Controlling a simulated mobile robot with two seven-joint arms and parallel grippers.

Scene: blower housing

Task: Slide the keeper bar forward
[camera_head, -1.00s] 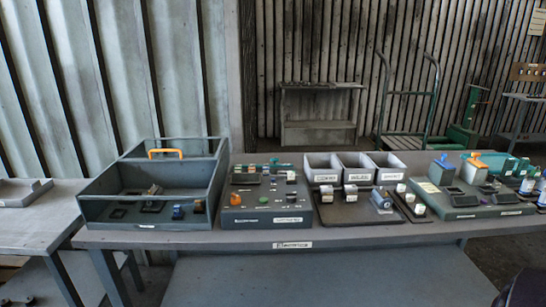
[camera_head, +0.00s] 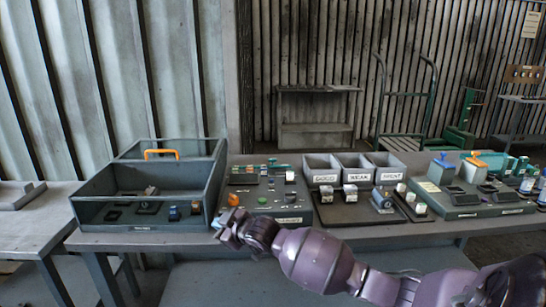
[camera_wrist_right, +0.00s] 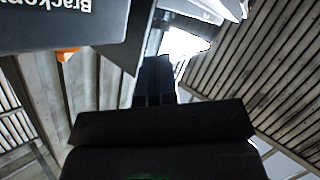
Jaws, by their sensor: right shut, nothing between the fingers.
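The blower housing appears to be the grey open box (camera_head: 140,228) with an orange handle (camera_head: 161,153) at the left of the bench. Small dark and metal parts (camera_head: 149,206) and a blue part (camera_head: 174,214) sit inside it. I cannot make out which part is the keeper bar. My right gripper (camera_head: 219,225) is at the box's front right corner, shut and empty; contact cannot be told. In the right wrist view its dark fingers (camera_wrist_right: 154,82) are together, beside a dark lettered wall (camera_wrist_right: 60,25). My left gripper is not in view.
A control panel (camera_head: 262,207) with an orange knob (camera_head: 233,199) stands right of the box, close to my right gripper. Three labelled bins (camera_head: 322,179) and a green-grey fixture board (camera_head: 480,209) stand farther right. The bench's front edge (camera_head: 150,243) runs below my gripper.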

